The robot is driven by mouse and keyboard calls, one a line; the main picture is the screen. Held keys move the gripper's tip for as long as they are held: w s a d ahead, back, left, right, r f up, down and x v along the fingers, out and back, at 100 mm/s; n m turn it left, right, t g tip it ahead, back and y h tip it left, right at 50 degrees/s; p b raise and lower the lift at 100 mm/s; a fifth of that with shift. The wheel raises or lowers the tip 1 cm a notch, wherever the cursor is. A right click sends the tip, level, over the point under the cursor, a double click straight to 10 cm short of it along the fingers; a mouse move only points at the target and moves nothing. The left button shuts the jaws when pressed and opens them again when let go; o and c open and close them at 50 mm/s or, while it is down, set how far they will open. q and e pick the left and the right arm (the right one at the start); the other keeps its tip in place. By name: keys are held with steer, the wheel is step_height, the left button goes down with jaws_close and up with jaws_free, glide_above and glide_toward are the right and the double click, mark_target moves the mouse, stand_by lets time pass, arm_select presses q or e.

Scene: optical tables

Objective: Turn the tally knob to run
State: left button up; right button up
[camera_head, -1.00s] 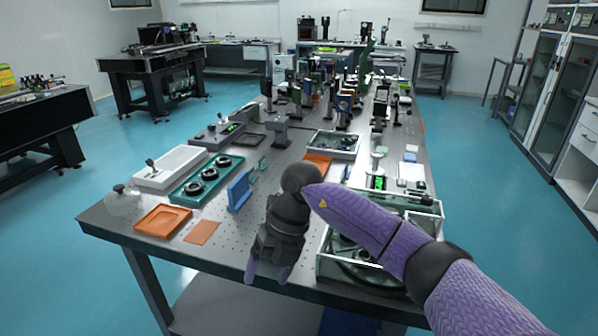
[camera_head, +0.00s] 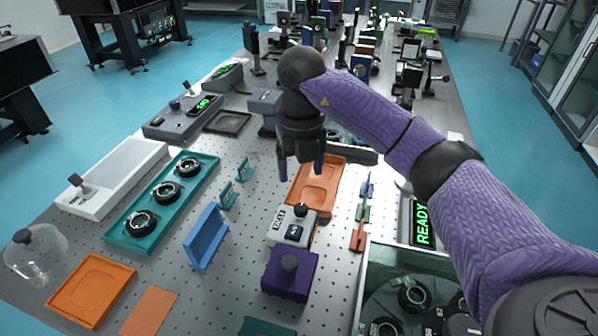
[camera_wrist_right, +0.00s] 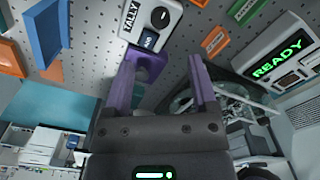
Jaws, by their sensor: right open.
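The tally unit (camera_head: 278,234) is a small white box with a black knob (camera_head: 299,210) on top and a small dark display on its face. It stands on the perforated table between an orange tray and a purple box. In the right wrist view its TALLY label (camera_wrist_right: 131,20) and round black knob (camera_wrist_right: 160,17) show near the top edge. The knob's setting is too small to read. My right gripper (camera_head: 301,172) is open and empty, pointing down above the orange tray, apart from the knob. Its spread fingers also show in the wrist view (camera_wrist_right: 163,65). My left gripper is out of view.
A purple box (camera_head: 288,283) with a grey knob stands right in front of the tally unit. A blue upright holder (camera_head: 205,240) is to the left. The orange tray (camera_head: 328,172) lies behind. A READY display (camera_head: 422,224) and a glass-walled bin (camera_head: 362,282) are to the right.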

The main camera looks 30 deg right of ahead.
mark_target(301, 207)
step_height(301, 207, down, 10)
steer(key=b, duration=0.3)
steer(key=shift+w+d+r, duration=0.1)
steer(key=shift+w, duration=0.05)
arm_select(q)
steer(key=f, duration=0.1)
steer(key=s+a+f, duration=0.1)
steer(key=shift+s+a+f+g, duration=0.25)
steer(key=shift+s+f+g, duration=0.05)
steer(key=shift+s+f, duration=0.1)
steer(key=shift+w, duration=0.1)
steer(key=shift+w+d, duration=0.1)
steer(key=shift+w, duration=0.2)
arm_select(e)
jaws_close()
